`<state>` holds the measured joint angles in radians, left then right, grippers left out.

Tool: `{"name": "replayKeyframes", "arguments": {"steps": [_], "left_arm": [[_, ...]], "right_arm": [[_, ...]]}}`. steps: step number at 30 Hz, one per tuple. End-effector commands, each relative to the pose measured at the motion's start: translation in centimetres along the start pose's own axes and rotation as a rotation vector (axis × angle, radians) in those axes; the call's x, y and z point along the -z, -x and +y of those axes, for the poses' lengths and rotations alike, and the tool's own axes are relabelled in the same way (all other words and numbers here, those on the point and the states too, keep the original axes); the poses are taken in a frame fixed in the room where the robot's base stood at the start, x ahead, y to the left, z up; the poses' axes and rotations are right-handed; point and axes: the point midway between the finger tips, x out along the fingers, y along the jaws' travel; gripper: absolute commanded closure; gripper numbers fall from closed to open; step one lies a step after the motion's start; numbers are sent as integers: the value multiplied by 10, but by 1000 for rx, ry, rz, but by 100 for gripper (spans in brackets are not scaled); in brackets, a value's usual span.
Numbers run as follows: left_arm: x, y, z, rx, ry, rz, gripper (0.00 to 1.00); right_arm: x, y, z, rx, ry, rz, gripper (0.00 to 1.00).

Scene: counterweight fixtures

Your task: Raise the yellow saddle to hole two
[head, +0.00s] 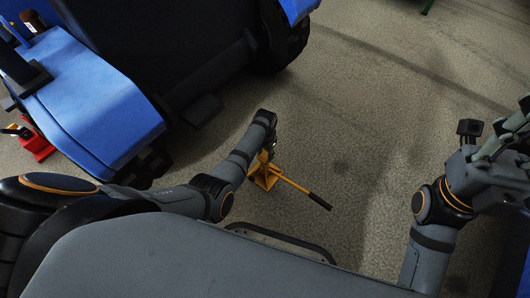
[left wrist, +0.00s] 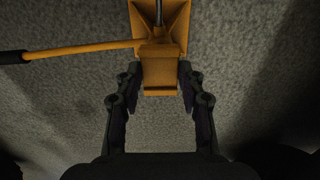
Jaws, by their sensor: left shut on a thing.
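A yellow stand (head: 264,178) is on the floor in the middle of the head view. It has a flared base, a thin grey post and a yellow lever with a black grip (head: 320,202) pointing down right. In the left wrist view, the yellow saddle (left wrist: 161,76) is a block in front of the post, between the fingers of my left gripper (left wrist: 160,82). The left gripper is shut on it. In the head view, my left gripper (head: 268,146) hides the stand's upper part. No hole is readable. My right gripper (head: 505,135) is raised at the right edge, away from the stand.
A large blue machine (head: 105,110) with dark wheels fills the upper left. A red stand (head: 38,144) is on the floor at the far left. A blue surface shows at the lower right edge. The grey floor right of the yellow stand is clear.

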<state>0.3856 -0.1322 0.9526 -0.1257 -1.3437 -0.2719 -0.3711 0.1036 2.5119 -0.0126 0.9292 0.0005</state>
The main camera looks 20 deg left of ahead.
Motion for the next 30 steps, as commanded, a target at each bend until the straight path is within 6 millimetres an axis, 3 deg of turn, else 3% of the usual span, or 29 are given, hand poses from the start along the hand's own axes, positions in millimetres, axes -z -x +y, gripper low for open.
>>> {"name": "replayKeyframes", "arguments": {"steps": [2, 3, 8, 20, 30], "left_arm": [[1, 0, 0, 1, 0, 2, 100], [1, 0, 0, 1, 0, 2, 60], [1, 0, 0, 1, 0, 2, 38], [1, 7, 0, 1, 0, 3, 38], [1, 84, 0, 2, 1, 6, 38]], "right_arm": [[-1, 2, 0, 0, 0, -4, 60], [-1, 2, 0, 0, 0, -5, 60], [-1, 2, 0, -2, 2, -6, 60], [-1, 3, 1, -7, 5, -7, 60], [-1, 2, 1, -6, 4, -5, 60]]}}
